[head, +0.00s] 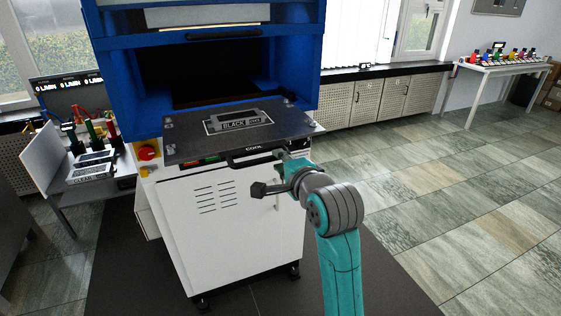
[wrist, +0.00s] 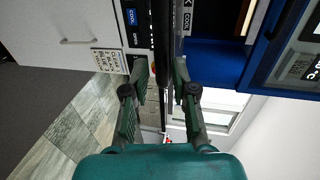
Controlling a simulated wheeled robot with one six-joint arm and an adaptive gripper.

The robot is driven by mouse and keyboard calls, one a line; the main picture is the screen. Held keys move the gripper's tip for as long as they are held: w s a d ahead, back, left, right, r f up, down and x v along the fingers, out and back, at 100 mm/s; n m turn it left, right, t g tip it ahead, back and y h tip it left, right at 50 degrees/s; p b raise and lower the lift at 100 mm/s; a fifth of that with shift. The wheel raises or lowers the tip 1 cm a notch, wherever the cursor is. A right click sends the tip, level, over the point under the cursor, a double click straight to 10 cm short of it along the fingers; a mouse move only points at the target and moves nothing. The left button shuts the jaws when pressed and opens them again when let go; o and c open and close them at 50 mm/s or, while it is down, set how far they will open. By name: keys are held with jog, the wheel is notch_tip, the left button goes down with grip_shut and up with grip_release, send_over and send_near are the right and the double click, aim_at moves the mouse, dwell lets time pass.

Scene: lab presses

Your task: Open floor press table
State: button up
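The floor press has a blue frame (head: 120,65) on a white cabinet (head: 235,220). Its dark table plate (head: 190,145) sticks out at the front, below the blue opening. A grey block (head: 240,121) with a "BLACK BOX" label lies on the plate. A dark handle (head: 250,158) runs along the plate's front edge. My gripper (head: 279,154) is at the right end of this edge, near the handle. In the wrist view, turned sideways, my gripper (wrist: 160,65) has its fingers apart, with the dark plate edge (wrist: 163,25) between and beyond them. I cannot tell whether they touch it.
A side table (head: 75,185) with coloured fittings stands close to the press's left. A red knob (head: 148,152) sits on the press's left side. A white table (head: 490,68) with coloured bottles is at the far right. The tiled floor (head: 450,180) to the right is clear.

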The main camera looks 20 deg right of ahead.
jog(key=v, duration=0.7)
jog(key=shift+f, duration=0.15)
jog(key=s+a+f+n, duration=0.1)
jog(key=s+f+n, duration=0.3)
jog(key=s+f, duration=0.6)
jog(key=s+a+f+n, duration=0.2)
jog(key=s+f+n, duration=0.35)
jog(key=f, duration=0.85)
jog(key=s+a+f+n, duration=0.1)
jog(key=s+f+n, duration=0.2)
jog(key=s, duration=2.5)
jog(key=shift+a+f+n+g, duration=0.2)
jog(key=shift+n+g, duration=0.2)
jog(key=shift+n, duration=2.35)
